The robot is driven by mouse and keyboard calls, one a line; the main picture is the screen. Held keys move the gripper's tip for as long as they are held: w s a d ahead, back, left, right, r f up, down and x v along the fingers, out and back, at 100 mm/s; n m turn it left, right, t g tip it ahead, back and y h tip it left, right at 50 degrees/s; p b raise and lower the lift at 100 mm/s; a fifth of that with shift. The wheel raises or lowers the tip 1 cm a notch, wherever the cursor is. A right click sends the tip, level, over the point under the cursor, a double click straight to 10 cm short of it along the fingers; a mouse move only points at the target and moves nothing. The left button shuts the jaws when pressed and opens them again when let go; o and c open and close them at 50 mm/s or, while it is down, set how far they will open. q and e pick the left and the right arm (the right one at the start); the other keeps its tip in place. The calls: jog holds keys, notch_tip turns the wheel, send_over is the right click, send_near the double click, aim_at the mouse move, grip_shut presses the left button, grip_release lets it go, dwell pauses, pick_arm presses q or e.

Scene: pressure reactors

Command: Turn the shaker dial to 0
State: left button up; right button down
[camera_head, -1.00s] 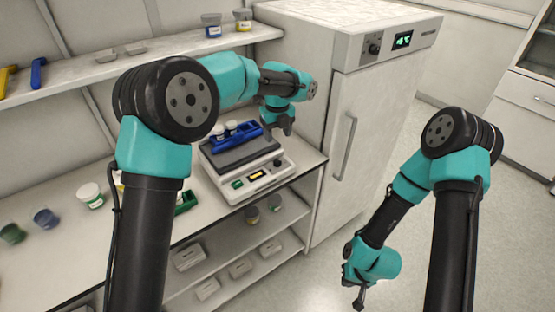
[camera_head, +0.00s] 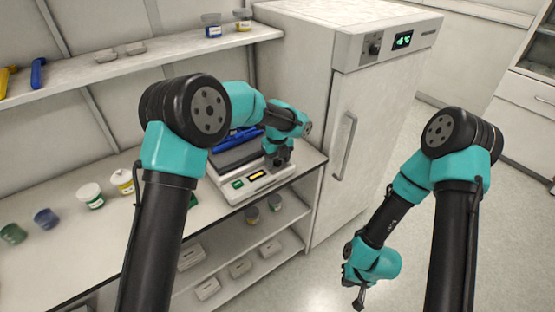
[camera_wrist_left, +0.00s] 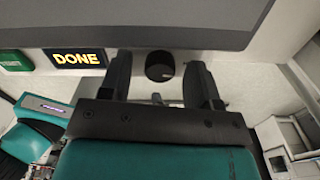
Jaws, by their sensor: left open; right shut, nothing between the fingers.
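The shaker (camera_head: 232,193) stands on the bench, a white box with a dark platform on top. Its black round dial (camera_wrist_left: 160,66) shows in the left wrist view, to the right of a lit display (camera_wrist_left: 75,58) reading DONE. My left gripper (camera_head: 280,160) is over the front right of the shaker and hides the dial in the head view. In the left wrist view its open fingers stand on either side of the dial, with gaps; contact is not visible. I cannot read the dial's setting. My right gripper (camera_head: 360,298) is shut and empty, low over the floor.
A blue rack (camera_head: 236,139) sits on the shaker's platform. A white fridge (camera_head: 320,170) stands close on the right. Lidded jars (camera_head: 90,196) stand on the bench to the left. A shelf (camera_head: 150,62) runs above. Open floor lies right of the fridge.

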pick_arm(q)
jog(key=c, duration=0.9)
jog(key=shift+n, duration=0.6)
jog(key=n, duration=1)
jog(key=shift+n, duration=0.4)
jog(key=n, duration=1.2)
jog(key=shift+n, duration=0.3)
